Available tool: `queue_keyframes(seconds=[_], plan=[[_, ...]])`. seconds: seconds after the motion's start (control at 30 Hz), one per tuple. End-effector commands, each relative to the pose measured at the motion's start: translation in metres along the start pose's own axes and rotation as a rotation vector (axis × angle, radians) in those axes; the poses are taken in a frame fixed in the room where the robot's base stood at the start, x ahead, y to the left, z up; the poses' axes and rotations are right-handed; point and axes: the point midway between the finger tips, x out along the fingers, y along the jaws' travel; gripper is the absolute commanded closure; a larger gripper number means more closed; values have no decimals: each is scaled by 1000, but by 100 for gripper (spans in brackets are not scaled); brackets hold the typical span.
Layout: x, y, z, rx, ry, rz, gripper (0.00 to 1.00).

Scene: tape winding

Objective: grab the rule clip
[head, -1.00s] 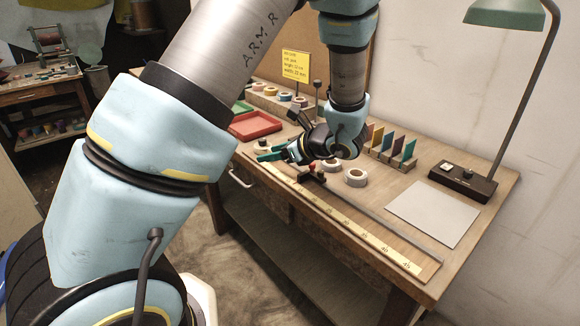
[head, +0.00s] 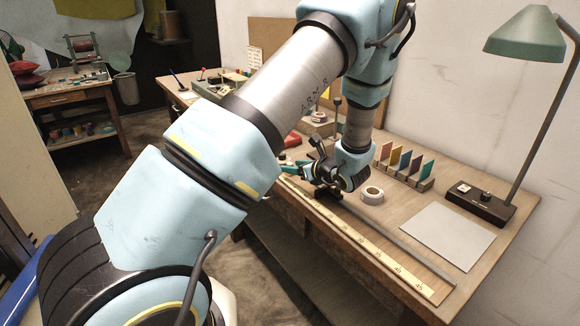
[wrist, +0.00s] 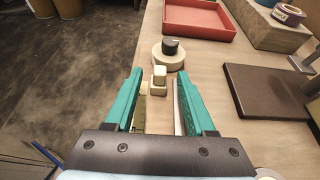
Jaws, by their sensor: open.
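My gripper (wrist: 158,88) is open, its two teal fingers pointing along the bench toward the red tray. In the head view my gripper (head: 287,168) is low over the bench's front edge, partly hidden by my arm. In the wrist view a small pale stepped block (wrist: 159,76) shows between and just beyond the fingertips. It may be the rule clip, but I cannot tell for sure. No finger visibly touches it.
A white roll with a black knob (wrist: 170,49) stands just past the pale block. The red tray (wrist: 199,16) is farther on. A dark flat plate (wrist: 265,92) lies right of the fingers. A tape roll (head: 372,195) sits beside my wrist. Floor drops away left of the bench.

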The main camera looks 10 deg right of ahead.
Motion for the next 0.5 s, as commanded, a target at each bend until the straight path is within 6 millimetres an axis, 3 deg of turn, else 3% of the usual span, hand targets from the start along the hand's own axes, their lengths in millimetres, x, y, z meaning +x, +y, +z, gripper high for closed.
queue_keyframes(seconds=[0.33,0.5], plan=[[10,0,-1,-1,0,0,45],[10,0,-1,-1,0,0,64]])
